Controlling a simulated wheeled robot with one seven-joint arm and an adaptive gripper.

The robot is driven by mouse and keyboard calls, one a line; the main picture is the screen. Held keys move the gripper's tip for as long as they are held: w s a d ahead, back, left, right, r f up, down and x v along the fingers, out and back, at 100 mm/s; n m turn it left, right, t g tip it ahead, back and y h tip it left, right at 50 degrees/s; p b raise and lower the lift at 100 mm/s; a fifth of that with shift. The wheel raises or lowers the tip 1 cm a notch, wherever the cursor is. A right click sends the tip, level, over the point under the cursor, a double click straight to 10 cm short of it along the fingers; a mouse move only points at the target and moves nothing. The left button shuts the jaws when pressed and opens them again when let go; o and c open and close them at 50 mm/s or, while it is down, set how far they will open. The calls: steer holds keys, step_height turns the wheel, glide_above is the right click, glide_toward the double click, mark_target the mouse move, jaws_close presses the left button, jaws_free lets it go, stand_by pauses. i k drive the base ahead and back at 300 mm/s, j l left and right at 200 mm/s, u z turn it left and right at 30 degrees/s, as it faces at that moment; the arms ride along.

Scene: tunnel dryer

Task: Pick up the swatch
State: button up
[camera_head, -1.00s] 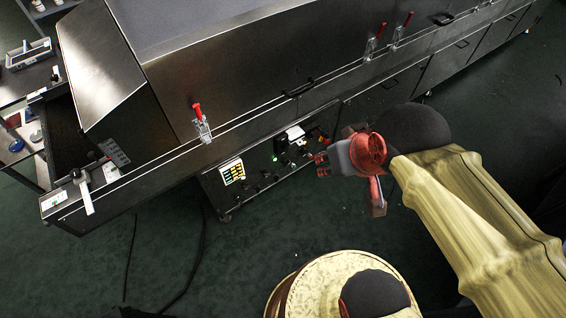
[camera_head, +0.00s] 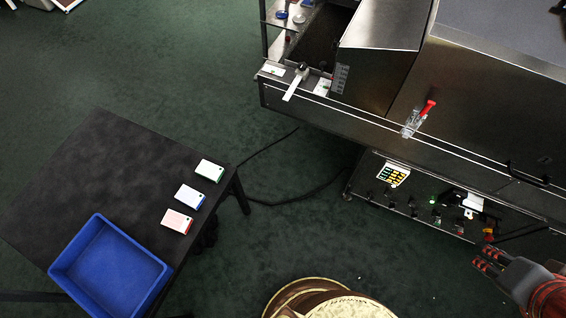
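Nothing in view is plainly marked as the swatch. Three small flat pieces lie in a row on a dark table: a white-green piece (camera_head: 209,170), a white-blue piece (camera_head: 190,197) and a white-pink piece (camera_head: 177,221). I cannot tell whether any of them is the swatch. My gripper (camera_head: 481,261) is at the right edge, in front of the dryer's control panel and far from the table. Its fingers point left and nothing shows held in them. They are too small to tell open from shut.
A blue bin (camera_head: 150,262) stands on the dark table (camera_head: 90,165), left of the pieces. The steel dryer (camera_head: 470,110) fills the upper right, with a control panel (camera_head: 394,174) on its front. Dark cables (camera_head: 290,200) lie on the green floor between table and dryer.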

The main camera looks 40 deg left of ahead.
mark_target(182, 224)
steer(key=u, duration=3.25)
